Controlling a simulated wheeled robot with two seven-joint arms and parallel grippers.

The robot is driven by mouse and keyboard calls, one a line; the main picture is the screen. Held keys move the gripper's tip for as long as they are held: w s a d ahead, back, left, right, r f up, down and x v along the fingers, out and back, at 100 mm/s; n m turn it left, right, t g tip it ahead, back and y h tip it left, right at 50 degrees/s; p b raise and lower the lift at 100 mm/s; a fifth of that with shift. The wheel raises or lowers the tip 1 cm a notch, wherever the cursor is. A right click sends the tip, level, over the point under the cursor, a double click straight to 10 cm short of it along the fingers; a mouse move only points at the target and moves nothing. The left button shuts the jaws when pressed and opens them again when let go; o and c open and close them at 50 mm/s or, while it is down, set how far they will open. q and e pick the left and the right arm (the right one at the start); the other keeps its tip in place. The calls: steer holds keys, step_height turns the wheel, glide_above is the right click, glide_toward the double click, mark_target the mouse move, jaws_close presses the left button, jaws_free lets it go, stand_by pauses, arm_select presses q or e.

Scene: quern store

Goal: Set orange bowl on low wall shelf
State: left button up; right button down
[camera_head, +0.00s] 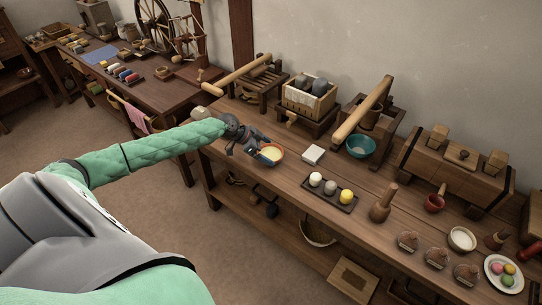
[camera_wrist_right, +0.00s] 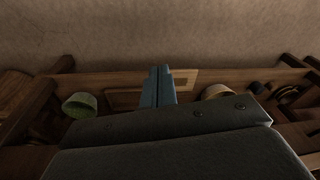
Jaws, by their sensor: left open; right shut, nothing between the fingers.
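The orange bowl (camera_head: 271,154), with a pale yellow inside, stands near the front left edge of the long bench (camera_head: 400,218). My left gripper (camera_head: 256,148) is open at the bowl's left rim; whether a finger is inside the bowl or touches it is too small to tell. My right gripper (camera_wrist_right: 158,86) shows in the right wrist view only, with its blue fingers shut and nothing between them. I cannot make out a low wall shelf in either view.
A wooden quern (camera_head: 372,118) stands behind. In the right wrist view, a green container (camera_wrist_right: 80,105) lies left of the fingers.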

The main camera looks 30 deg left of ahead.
mark_target(278, 157)
arm_select(q)
steer(key=p+x, duration=0.1)
steer(key=x, duration=0.2)
steer(key=shift+w+d+f, duration=0.1)
steer(key=shift+d+f, duration=0.15)
steer(key=shift+f, duration=0.05)
steer(key=c, duration=0.8)
arm_select(e)
step_height(278, 157, down, 7)
steer(key=shift+f, duration=0.2)
arm_select(q)
steer(key=shift+c, duration=0.2)
